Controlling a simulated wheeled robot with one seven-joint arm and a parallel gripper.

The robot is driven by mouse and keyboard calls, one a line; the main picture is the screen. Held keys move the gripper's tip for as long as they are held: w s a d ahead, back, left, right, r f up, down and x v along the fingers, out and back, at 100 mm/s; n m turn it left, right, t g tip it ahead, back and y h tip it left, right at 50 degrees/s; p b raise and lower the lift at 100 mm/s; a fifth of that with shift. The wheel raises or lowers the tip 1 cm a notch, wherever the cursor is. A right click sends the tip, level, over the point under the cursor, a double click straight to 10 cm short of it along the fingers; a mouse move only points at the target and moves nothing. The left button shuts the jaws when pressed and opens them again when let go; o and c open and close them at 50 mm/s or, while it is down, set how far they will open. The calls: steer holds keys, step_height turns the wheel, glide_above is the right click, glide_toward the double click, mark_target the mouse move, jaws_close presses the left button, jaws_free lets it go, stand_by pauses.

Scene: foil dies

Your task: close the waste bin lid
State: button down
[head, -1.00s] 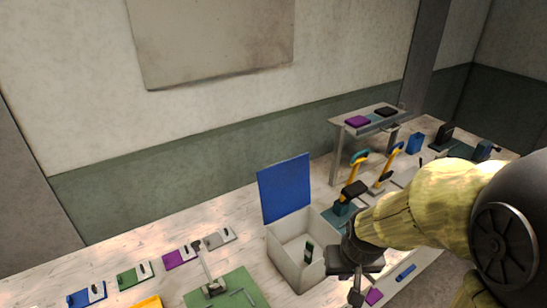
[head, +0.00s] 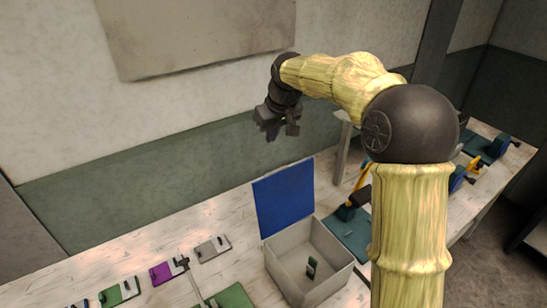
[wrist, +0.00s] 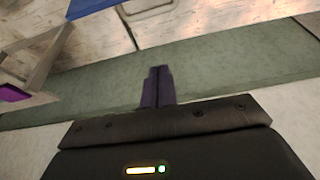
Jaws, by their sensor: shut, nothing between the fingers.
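The waste bin is a pale open box (head: 333,262) on the bench in the head view. Its blue lid (head: 284,199) stands raised along the bin's back left side, so the bin is open. A small dark and green item (head: 312,267) is inside the bin. My gripper (head: 282,134) is in the air above the lid, apart from it, shut and empty. In the wrist view the shut fingers (wrist: 158,86) show against the wall, and a blue edge (wrist: 88,6), probably the lid, shows at the top.
Left of the bin lie a green mat (head: 234,298) and several small coloured plates, including a purple one (head: 166,272). Right of the bin is a teal stand (head: 348,226) with a yellow tool. The wall is behind the bench. My arm hides part of the right side.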

steer(key=p+x, duration=0.4)
steer(key=x, duration=0.6)
steer(key=shift+s+d+p, duration=0.2)
steer(key=shift+s+d, duration=0.15)
steer(key=shift+s, duration=0.25)
steer(key=shift+s+d+p, duration=0.2)
steer(key=shift+s+d, duration=0.1)
steer(key=shift+s, duration=0.35)
steer(key=shift+s+d+p, duration=0.2)
steer(key=shift+s+d, duration=0.15)
steer(key=shift+s, duration=0.25)
steer(key=shift+w, duration=0.15)
